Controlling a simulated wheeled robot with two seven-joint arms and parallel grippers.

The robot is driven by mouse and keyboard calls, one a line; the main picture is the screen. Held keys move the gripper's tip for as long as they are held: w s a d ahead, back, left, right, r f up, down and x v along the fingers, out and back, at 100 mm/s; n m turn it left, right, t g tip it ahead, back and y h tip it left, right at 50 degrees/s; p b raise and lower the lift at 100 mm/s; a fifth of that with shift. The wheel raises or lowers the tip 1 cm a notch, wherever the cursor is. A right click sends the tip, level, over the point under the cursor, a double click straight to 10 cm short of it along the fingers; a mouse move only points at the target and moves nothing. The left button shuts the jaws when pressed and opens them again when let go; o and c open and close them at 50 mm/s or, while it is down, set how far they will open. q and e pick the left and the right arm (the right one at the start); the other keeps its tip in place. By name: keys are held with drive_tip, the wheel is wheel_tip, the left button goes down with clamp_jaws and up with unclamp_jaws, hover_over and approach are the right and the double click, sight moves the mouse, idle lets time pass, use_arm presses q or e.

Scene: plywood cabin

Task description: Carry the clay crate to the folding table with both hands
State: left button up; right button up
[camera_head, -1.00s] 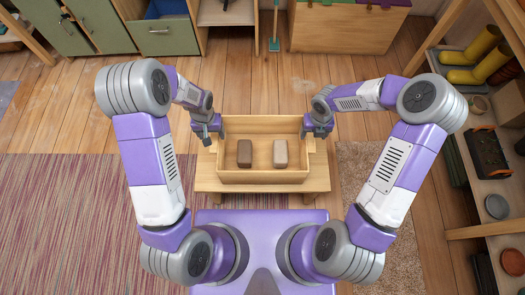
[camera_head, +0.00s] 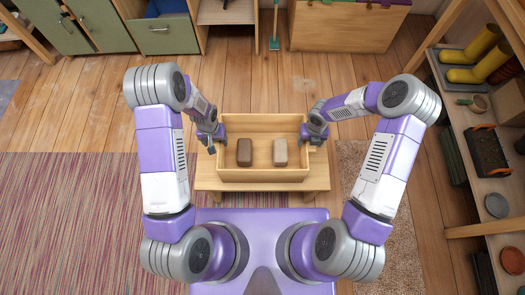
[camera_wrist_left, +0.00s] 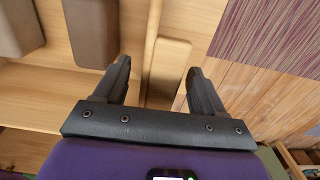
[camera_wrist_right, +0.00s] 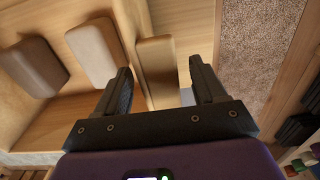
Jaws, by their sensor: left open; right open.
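The clay crate (camera_head: 262,176) is an open wooden box on a low wooden bench (camera_head: 208,184). It holds a dark brown clay block (camera_head: 244,152) and a lighter tan block (camera_head: 280,152). My left gripper (camera_head: 213,143) is open at the crate's left end. In the left wrist view a pale wooden handle block (camera_wrist_left: 168,66) lies between its spread fingers. My right gripper (camera_head: 313,138) is open at the right end. In the right wrist view a similar handle block (camera_wrist_right: 156,68) lies between its fingers. I cannot tell whether any finger touches. I cannot make out a folding table.
A shelf rack (camera_head: 490,185) with yellow boots (camera_head: 472,73) and pots stands along the right. Green cabinets (camera_head: 100,27) and a wooden chest (camera_head: 345,28) line the back. A striped rug (camera_head: 80,220) lies left, a beige rug (camera_head: 385,240) right. The floor behind the bench is open.

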use_arm(q)
clamp_jaws()
use_arm(e)
clamp_jaws()
drive_tip(key=shift+w, duration=0.1)
